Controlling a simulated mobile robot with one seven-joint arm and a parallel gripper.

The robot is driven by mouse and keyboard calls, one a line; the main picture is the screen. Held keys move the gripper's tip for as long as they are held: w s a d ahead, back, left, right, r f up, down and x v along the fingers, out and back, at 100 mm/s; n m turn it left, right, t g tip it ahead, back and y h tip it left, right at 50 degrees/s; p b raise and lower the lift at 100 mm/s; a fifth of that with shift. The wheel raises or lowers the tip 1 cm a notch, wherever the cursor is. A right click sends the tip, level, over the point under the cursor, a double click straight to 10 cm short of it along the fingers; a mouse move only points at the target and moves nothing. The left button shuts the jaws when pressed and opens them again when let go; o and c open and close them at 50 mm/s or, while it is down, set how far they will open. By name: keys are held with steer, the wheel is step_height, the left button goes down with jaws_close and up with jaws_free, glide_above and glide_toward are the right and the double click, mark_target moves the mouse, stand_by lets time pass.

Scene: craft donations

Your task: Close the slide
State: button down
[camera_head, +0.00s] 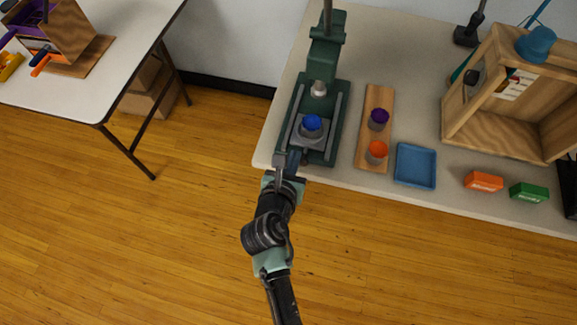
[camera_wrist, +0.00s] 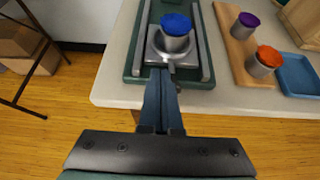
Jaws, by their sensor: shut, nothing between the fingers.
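The slide (camera_head: 299,140) is a grey plate on the rails of a green press (camera_head: 328,57) at the table's left end. A grey cup with blue contents (camera_head: 311,124) stands on it. The slide is at the front end of the rails, forward of the press head (camera_head: 319,89). In the wrist view the slide (camera_wrist: 154,54) and blue cup (camera_wrist: 175,32) are straight ahead. My gripper (camera_head: 289,161) is shut and empty at the slide's front edge. In the wrist view its fingertips (camera_wrist: 160,75) reach the slide's front; I cannot tell whether they touch.
A wooden board (camera_head: 375,103) right of the press holds a purple cup (camera_head: 378,119) and an orange cup (camera_head: 376,151). A blue tray (camera_head: 415,166), orange box (camera_head: 483,181), green box (camera_head: 529,192) and wooden cabinet (camera_head: 470,130) stand further right. Floor is clear in front.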

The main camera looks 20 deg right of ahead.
mark_target(302, 128)
steer(key=shift+x, duration=1.35)
steer(key=shift+w, duration=0.15)
steer(key=w+d, duration=0.1)
steer(key=w, duration=0.1)
steer(key=w+d, duration=0.2)
steer(key=w+d+p, duration=0.1)
steer(key=w, duration=0.1)
steer(key=shift+d, duration=0.15)
steer(key=shift+r, duration=0.2)
